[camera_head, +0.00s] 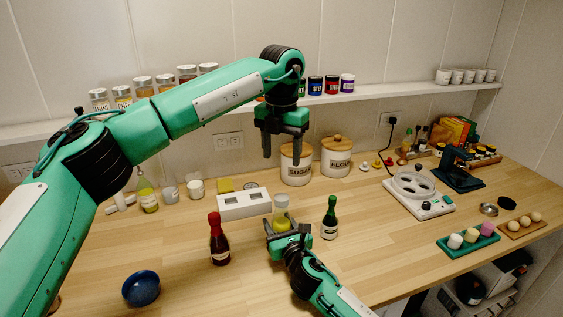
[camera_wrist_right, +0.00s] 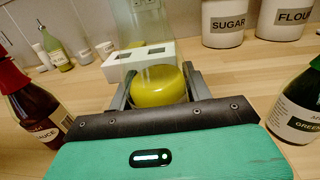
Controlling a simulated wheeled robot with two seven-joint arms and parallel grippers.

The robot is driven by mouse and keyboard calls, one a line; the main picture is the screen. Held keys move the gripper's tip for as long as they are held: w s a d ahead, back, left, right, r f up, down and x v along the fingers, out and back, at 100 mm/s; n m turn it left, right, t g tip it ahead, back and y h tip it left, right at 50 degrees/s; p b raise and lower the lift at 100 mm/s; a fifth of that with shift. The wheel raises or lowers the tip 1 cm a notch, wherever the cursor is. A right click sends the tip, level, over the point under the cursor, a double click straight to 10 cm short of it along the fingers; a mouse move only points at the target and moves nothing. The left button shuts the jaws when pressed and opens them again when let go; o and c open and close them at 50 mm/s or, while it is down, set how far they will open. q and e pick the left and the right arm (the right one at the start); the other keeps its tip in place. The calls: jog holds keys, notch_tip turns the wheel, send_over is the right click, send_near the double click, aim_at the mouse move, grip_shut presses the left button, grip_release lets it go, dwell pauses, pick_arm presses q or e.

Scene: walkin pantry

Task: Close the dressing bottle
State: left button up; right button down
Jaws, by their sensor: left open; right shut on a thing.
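A clear glass bottle with yellow-green dressing (camera_head: 282,223) stands upright on the wooden counter. My right gripper (camera_head: 286,233) is shut around its lower part, and the yellow contents show between the fingers in the right wrist view (camera_wrist_right: 158,88). The bottle's upper part is clear; its top is cut off in the wrist view and too small in the head view to tell whether a lid is on. My left gripper (camera_head: 283,148) is open and empty, pointing down, well above the bottle and toward the back wall.
A red sauce bottle (camera_head: 219,240) stands left of the dressing, a green bottle (camera_head: 330,219) right. A white box with two dark openings (camera_head: 244,205) sits behind. SUGAR (camera_head: 296,166) and FLOUR (camera_head: 336,158) canisters stand farther back. A blue bowl (camera_head: 141,288) is front left.

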jog(key=c, duration=0.6)
grip_release()
jog(key=shift+o, duration=0.2)
jog(key=b+v, duration=0.1)
jog(key=v, duration=1.2)
jog(key=shift+s+d, duration=0.25)
jog(key=shift+s, duration=0.1)
